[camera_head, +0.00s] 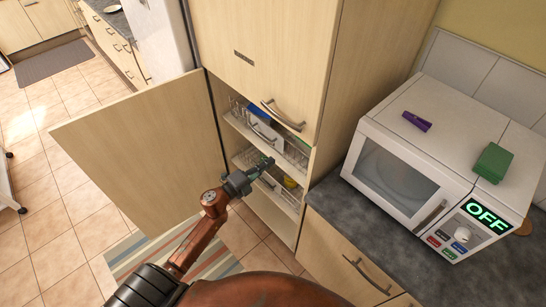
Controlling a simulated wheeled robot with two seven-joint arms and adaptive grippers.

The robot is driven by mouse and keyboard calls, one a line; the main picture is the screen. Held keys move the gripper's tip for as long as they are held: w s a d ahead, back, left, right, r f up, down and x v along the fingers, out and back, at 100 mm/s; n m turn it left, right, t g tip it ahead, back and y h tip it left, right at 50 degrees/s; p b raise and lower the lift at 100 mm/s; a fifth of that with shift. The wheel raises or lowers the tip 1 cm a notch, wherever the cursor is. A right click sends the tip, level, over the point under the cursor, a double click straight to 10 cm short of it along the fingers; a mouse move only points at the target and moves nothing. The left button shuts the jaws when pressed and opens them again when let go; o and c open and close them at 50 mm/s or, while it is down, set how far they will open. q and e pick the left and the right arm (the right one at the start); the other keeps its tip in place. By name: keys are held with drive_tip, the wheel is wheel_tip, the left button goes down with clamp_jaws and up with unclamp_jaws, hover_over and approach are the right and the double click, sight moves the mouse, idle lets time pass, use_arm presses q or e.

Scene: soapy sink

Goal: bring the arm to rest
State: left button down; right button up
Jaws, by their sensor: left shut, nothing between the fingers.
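My left arm reaches up from the bottom of the head view. Its gripper (262,164) is shut and empty, in front of the open lower part of a tall wooden cabinet (262,62). The fingertips are close to the cabinet's wire baskets; whether they touch anything is hard to tell. My right gripper is not in view.
The cabinet door (145,150) stands wide open to the left of my arm. A white microwave (400,172) showing OFF sits on the dark counter (345,225) at the right. A purple item (416,121) and a green block (493,162) lie on it. Tiled floor (40,220) is free at the left.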

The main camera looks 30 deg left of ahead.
use_arm(q)
drive_tip(key=v, duration=0.7)
drive_tip(key=shift+a+f, duration=0.2)
drive_tip(key=shift+a, duration=0.1)
drive_tip(key=shift+s, duration=0.2)
